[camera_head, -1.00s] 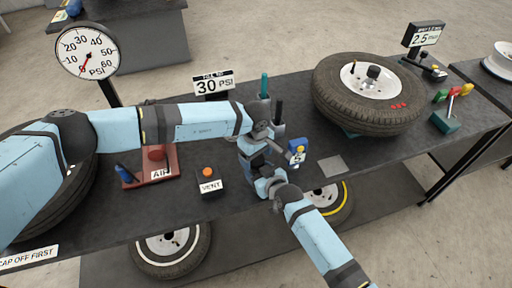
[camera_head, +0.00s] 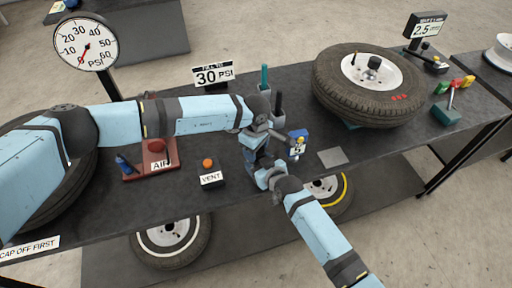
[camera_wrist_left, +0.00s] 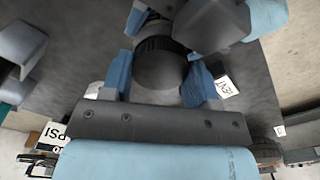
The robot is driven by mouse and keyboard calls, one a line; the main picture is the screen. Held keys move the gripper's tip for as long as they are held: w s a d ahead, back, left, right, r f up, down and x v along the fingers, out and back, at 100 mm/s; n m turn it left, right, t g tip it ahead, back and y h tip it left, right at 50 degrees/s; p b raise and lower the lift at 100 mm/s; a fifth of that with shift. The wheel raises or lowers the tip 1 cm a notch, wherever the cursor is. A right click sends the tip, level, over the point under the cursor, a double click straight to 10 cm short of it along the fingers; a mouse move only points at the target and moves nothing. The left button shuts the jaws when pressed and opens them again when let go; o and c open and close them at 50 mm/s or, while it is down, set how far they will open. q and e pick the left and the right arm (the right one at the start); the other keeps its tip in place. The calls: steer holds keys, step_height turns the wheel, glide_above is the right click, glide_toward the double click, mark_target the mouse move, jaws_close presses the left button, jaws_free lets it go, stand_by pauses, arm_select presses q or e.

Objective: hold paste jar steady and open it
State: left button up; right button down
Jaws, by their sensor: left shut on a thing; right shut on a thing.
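The paste jar is mostly hidden between my two grippers in the head view. In the left wrist view its dark round top (camera_wrist_left: 160,68) sits between the blue fingers of my left gripper (camera_wrist_left: 160,78), which is shut on it. In the head view my left gripper (camera_head: 262,138) comes in from the left, above my right gripper (camera_head: 262,166). My right gripper comes from the lower right and is shut, apparently on the jar's lower part; the contact is hidden.
A small blue item with a yellow figure (camera_head: 298,144) stands just right of the grippers. The VENT box (camera_head: 211,174) and red AIR base (camera_head: 151,163) are to the left. A tire (camera_head: 345,110) lies at the right. A grey plate (camera_head: 332,157) lies in front of it.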

arm_select(q)
steer(key=shift+n, duration=0.4)
steer(key=o, duration=1)
